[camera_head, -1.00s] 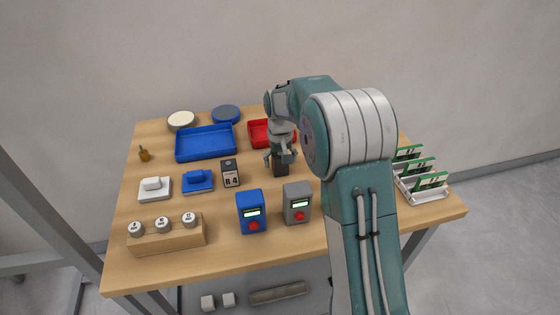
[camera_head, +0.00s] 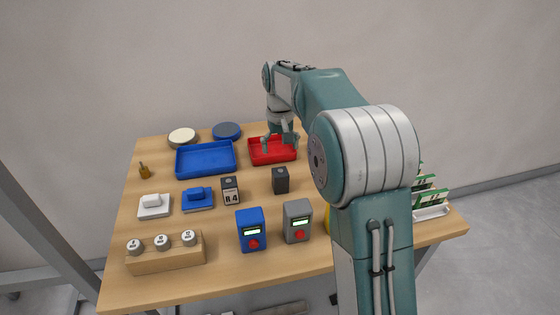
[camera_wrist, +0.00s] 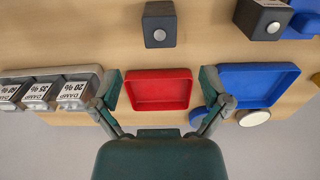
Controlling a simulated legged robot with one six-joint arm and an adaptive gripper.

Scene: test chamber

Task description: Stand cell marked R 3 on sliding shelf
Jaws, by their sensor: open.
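A dark cell (camera_head: 280,180) stands upright on the table; no marking can be read on its visible faces. It also shows in the wrist view (camera_wrist: 159,27). Another cell (camera_head: 231,190) with a pale label, apparently R 4, stands to its left and is partly in the wrist view (camera_wrist: 265,20). No label reading R 3 can be made out. My gripper (camera_head: 280,141) is open and empty, raised behind the dark cell near the red tray; its fingers (camera_wrist: 161,87) are spread wide in the wrist view. I cannot identify the sliding shelf.
A red tray (camera_head: 256,161) and a blue tray (camera_head: 178,163) lie at the back. Blue (camera_head: 251,229) and grey (camera_head: 297,220) button boxes and a wooden block (camera_head: 166,260) with knobs stand in front. A white rack (camera_head: 432,212) with green boards is right.

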